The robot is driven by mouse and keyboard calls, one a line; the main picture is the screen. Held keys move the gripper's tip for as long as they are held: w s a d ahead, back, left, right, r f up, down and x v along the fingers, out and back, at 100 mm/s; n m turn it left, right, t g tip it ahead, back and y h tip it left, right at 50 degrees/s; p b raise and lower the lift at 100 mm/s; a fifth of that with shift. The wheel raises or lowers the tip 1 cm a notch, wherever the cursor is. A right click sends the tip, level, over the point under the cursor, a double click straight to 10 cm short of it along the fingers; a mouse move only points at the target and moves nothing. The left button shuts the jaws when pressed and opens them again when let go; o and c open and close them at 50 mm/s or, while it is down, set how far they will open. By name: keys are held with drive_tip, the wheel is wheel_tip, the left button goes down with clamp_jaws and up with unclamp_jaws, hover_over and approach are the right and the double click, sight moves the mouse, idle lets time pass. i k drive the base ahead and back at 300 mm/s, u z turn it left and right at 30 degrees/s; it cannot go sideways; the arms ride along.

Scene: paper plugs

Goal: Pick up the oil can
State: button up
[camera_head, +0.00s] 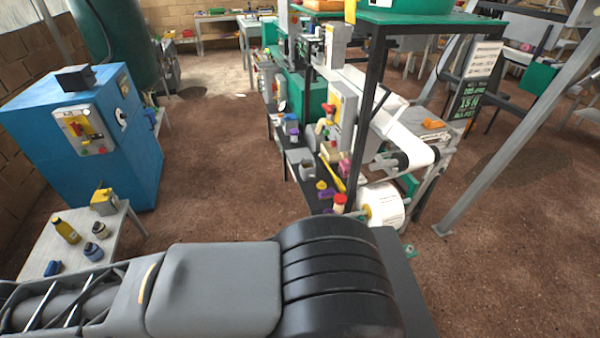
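A small table (80,262) at the left holds a yellow boxy can (104,203) near its back edge, with a small piece on top. It looks like the oil can, but it is too small to be sure. A yellow bottle (66,231) with a dark cap stands in front of it to the left; it could also be the oil can. Both stand upright. My grey and black arm lies across the bottom of the view, in front of the table. My gripper is not in view.
A cluttered machine bench with a white paper roll (383,205) stands right of centre. Brown floor (215,150) between them is clear.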

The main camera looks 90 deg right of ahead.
sight(309, 171)
drive_tip(key=z, duration=2.7)
drive_tip(key=i, duration=3)
drive_tip(key=z, duration=1.3)
